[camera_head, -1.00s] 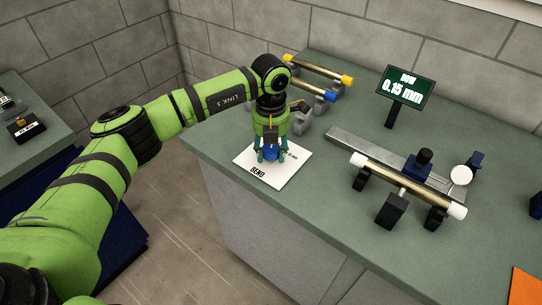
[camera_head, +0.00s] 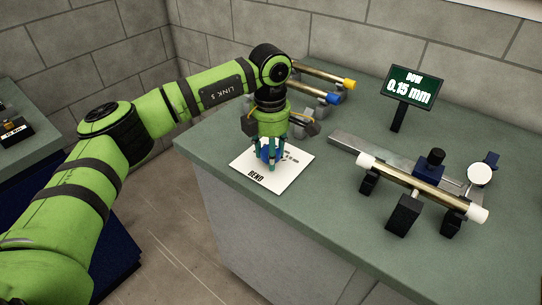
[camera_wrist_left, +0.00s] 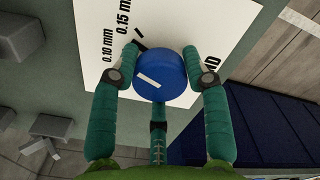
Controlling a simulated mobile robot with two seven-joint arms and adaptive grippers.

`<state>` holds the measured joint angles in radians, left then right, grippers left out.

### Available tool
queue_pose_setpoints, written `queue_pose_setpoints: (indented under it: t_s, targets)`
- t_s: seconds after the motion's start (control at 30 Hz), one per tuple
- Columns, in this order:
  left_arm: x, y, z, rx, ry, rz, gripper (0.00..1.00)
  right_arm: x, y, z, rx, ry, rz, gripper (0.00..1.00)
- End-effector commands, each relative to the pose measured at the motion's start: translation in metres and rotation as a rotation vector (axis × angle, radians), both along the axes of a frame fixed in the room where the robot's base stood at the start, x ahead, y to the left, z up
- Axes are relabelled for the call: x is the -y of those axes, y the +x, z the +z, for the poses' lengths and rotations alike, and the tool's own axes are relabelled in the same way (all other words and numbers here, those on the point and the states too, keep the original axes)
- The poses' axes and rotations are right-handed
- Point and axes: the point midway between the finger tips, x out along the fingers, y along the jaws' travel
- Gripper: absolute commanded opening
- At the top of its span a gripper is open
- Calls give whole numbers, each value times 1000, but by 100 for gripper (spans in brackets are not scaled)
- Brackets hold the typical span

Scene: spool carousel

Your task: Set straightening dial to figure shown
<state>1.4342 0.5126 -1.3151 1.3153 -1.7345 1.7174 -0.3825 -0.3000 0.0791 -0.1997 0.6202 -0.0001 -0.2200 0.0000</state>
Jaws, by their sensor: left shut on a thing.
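The blue dial knob (camera_head: 268,152) sits on a white card (camera_head: 288,172) lettered BEND on the bench. My left gripper (camera_head: 269,160) points down from above with its fingers shut around the knob. In the left wrist view, the knob (camera_wrist_left: 160,75) has fingers on both sides, and a third finger shows below. A white line on its top lies left of centre and slants toward the upper left. The card (camera_wrist_left: 90,50) shows 0.10 mm and 0.15 mm left of the knob; other marks are hidden. A screen (camera_head: 410,88) reads BOW 0.15 mm. My right gripper is out of view.
A brass rod with white ends (camera_head: 425,187) rests on black supports at the right, near a round white gauge (camera_head: 480,173). Rods with yellow (camera_head: 348,84) and blue (camera_head: 333,98) ends lie behind the gripper. Front bench space is clear.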

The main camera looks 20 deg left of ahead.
Motion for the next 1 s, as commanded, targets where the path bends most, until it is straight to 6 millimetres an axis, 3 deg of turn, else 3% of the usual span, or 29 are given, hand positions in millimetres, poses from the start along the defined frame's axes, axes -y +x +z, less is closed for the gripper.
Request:
queue_pose_setpoints:
  t_s: [0.03,0.4,1.0]
  targets:
    - [-2,-4,-7,-18,9,-36,14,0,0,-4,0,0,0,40]
    - [-3,-3,-6,-17,8,-245,14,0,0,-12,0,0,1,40]
    - [-4,-2,-5,-15,10,-302,14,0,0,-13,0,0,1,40]
